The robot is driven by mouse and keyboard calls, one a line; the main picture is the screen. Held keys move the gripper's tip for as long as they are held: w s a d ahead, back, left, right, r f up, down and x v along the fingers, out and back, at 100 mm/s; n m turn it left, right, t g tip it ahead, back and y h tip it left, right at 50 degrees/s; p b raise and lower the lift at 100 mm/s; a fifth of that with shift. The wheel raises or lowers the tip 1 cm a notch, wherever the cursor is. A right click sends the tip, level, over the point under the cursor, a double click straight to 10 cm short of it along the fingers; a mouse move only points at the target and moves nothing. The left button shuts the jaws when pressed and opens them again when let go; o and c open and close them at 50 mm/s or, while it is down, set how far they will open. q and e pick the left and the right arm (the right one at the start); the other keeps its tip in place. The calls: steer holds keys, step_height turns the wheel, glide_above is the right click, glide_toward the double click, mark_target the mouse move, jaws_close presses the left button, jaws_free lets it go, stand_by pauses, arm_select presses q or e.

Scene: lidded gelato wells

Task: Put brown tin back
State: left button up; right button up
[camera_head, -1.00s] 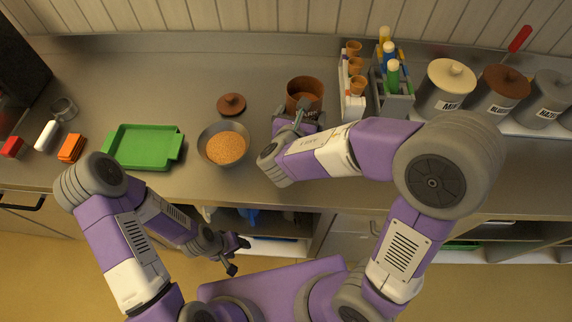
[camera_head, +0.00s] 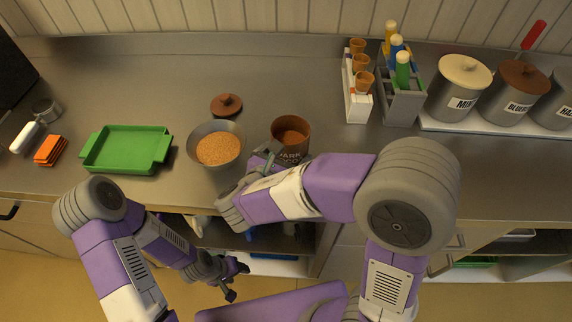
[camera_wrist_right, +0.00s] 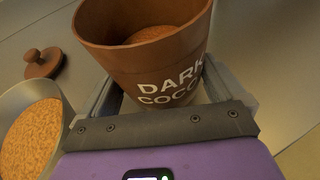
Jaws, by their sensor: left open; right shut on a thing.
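The brown tin (camera_head: 290,150), labelled DARK COCOA, is open at the top with brown contents inside. My right gripper (camera_head: 272,154) is shut on it, and the tin looks upright. In the right wrist view the tin (camera_wrist_right: 150,62) stands between the two fingers, label toward the camera. I cannot tell whether it touches the counter. A brown lid with a knob (camera_head: 227,104) lies on the counter behind and left of the tin; it also shows in the wrist view (camera_wrist_right: 42,64). My left gripper (camera_head: 236,276) is open and empty, low in front of the counter.
A metal bowl of orange-brown granules (camera_head: 217,149) stands just left of the tin. A green tray (camera_head: 127,149) is further left. A cone holder (camera_head: 357,98), a grey bottle caddy (camera_head: 400,104) and lidded grey jars (camera_head: 458,92) on a white base stand right. Counter behind the tin is clear.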

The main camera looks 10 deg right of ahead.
step_height(320, 180, down, 3)
steer(key=shift+f+b, duration=0.2)
steer(key=shift+b, duration=0.3)
steer(key=shift+f, duration=0.2)
steer(key=o, duration=0.7)
steer(key=shift+r, duration=0.2)
steer(key=shift+s+a+r, duration=0.15)
steer(key=shift+a+r, duration=0.1)
steer(key=p+v, duration=0.3)
steer(key=v, duration=0.8)
steer(key=shift+s+r, duration=0.1)
steer(key=shift+s, duration=0.05)
